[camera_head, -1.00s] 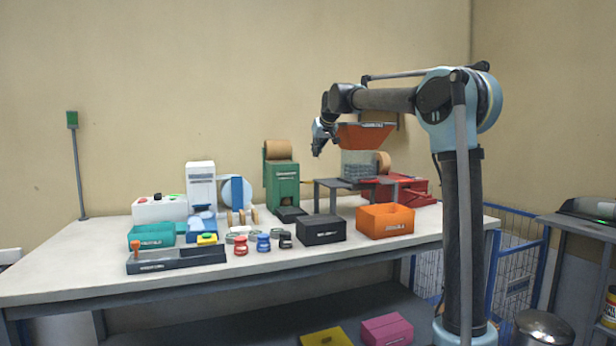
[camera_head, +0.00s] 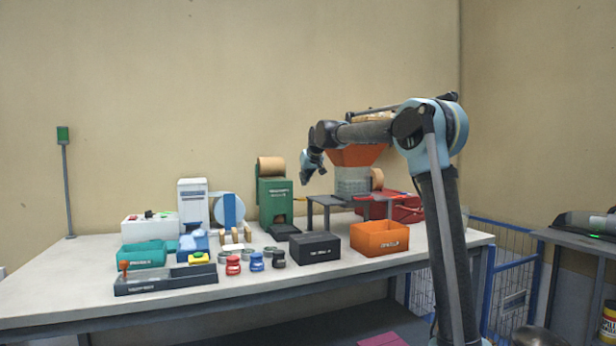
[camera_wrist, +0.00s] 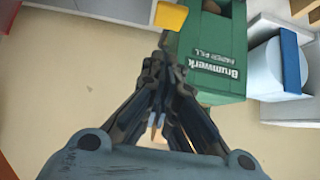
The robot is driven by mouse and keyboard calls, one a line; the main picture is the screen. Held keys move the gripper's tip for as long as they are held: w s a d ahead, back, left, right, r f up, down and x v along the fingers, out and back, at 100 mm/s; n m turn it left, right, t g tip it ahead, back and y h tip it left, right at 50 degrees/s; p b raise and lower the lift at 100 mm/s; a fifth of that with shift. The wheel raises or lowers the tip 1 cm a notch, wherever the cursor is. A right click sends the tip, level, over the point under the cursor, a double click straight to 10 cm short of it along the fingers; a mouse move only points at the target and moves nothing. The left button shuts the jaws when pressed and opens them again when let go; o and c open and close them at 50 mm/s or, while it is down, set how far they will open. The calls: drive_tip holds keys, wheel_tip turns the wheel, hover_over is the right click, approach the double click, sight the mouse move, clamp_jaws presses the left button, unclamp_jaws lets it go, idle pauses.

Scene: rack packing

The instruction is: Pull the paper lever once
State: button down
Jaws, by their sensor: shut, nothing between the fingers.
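The green paper dispenser (camera_head: 276,204) with a brown paper roll (camera_head: 271,167) on top stands at the back of the table. It also shows in the wrist view (camera_wrist: 213,60), lettered "Brunwerk Paper Fill". A yellow-orange lever end (camera_wrist: 171,16) sticks out beside the dispenser at the top of the wrist view; it is small in the head view (camera_head: 300,198). My gripper (camera_head: 306,180) is just right of the dispenser, above the lever. In the wrist view its fingers (camera_wrist: 160,68) are together and empty, apart from the lever end.
A dark stand (camera_head: 340,200) under an orange hopper (camera_head: 358,155) is close on the right. A black bin (camera_head: 317,248) and an orange bin (camera_head: 379,239) stand in front. Several small jars and a teal bin (camera_head: 142,255) are to the left.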

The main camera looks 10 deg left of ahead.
hover_over(303, 199)
wheel_tip(303, 199, down, 4)
drive_tip(key=shift+w+f, duration=0.15)
drive_tip(key=shift+f, duration=0.65)
